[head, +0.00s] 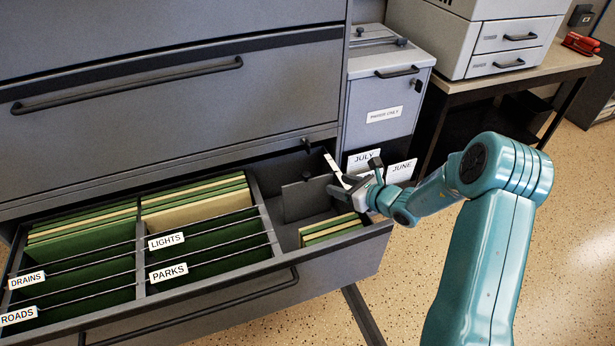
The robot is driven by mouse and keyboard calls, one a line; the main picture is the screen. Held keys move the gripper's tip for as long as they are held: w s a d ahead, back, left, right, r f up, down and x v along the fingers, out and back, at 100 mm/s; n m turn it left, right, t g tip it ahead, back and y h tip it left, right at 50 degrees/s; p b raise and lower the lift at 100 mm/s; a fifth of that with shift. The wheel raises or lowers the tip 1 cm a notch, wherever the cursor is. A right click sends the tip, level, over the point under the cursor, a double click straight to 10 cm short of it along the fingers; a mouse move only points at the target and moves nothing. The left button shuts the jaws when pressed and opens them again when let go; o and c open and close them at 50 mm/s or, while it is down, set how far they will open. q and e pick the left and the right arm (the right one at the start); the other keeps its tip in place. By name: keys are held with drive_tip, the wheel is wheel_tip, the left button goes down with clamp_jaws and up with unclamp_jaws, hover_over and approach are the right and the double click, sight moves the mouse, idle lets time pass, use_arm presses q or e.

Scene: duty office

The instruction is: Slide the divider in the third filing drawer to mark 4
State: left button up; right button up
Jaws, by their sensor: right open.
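The open filing drawer (330,275) extends from the grey cabinet at the lower left. Its right-hand compartment holds an upright grey plate, which looks like the divider (298,203). A few green and cream folders (331,229) stand in front of the plate. My right gripper (331,174) is open at the right end of this compartment, just right of the plate and at about its top edge. I cannot tell whether a finger touches the plate. No numbered marks can be read, and part of the drawer's right wall is hidden by the gripper. My left gripper is out of view.
Hanging folders labelled LIGHTS (166,241), PARKS, DRAINS and ROADS fill the drawer's left part. A closed drawer (150,110) is above. A narrow bin (384,105) with JULY and JUNE cards stands behind my gripper. A printer (480,40) sits on a table. The right floor is clear.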

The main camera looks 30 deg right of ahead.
sight(307, 175)
drive_tip(key=b+x, duration=0.1)
drive_tip(key=x, duration=1.2)
drive_tip(key=shift+w+f+b, duration=0.15)
drive_tip(key=shift+b, duration=0.25)
clamp_jaws()
